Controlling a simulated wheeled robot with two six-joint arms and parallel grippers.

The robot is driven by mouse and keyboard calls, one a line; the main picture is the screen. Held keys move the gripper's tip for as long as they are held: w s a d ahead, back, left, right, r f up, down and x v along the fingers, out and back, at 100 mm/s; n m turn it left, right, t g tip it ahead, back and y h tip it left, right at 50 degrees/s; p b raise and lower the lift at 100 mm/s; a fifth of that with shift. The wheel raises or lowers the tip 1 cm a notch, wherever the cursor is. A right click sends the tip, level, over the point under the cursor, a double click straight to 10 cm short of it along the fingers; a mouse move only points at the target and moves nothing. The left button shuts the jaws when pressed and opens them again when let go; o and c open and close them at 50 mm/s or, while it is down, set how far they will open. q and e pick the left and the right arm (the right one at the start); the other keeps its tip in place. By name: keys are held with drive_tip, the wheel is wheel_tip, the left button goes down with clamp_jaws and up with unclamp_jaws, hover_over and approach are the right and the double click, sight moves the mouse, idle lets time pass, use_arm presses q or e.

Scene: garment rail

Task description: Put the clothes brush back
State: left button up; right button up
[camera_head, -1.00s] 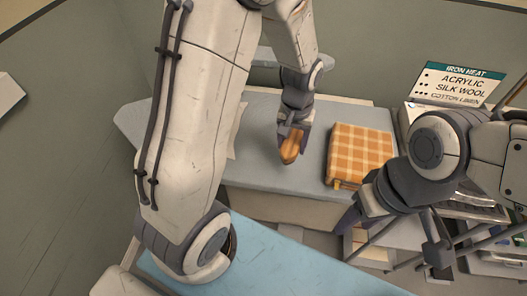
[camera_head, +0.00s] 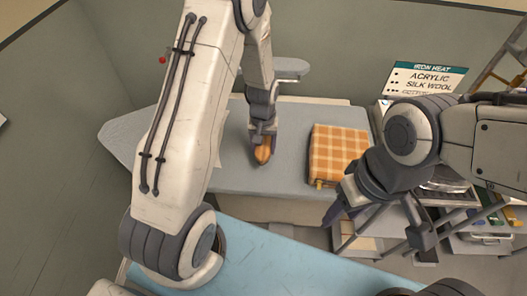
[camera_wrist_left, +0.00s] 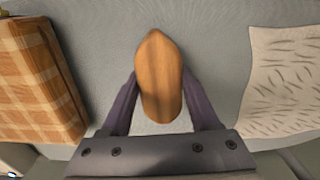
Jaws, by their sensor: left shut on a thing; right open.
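The clothes brush (camera_head: 263,154) has an orange-brown wooden back. My left gripper (camera_head: 262,141) is shut on it, over the grey ironing surface (camera_head: 225,181). In the left wrist view the brush (camera_wrist_left: 159,80) sits between the two dark fingers (camera_wrist_left: 160,100), its pointed end away from the wrist. I cannot tell whether its underside touches the surface. My right gripper (camera_head: 338,203) is open and empty, in front of the folded cloth and to the right of the brush; its fingertips are partly hidden by its own arm.
An orange checked folded cloth (camera_head: 338,150) lies right of the brush. A white sheet with dark marks (camera_wrist_left: 284,80) lies on the other side. A heat sign (camera_head: 426,78) stands at the back right. A light blue surface (camera_head: 290,262) is in front.

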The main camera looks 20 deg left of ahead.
sight(263, 153)
use_arm(q)
wheel_tip(263, 153, down, 3)
drive_tip(key=shift+f+p, duration=0.1)
drive_tip(key=shift+p, duration=0.5)
drive_tip(key=shift+f, duration=0.2)
drive_tip(key=shift+f, duration=0.1)
drive_tip(key=shift+f, duration=0.1)
drive_tip(key=o, duration=1.5)
drive_tip(key=shift+c, duration=0.2)
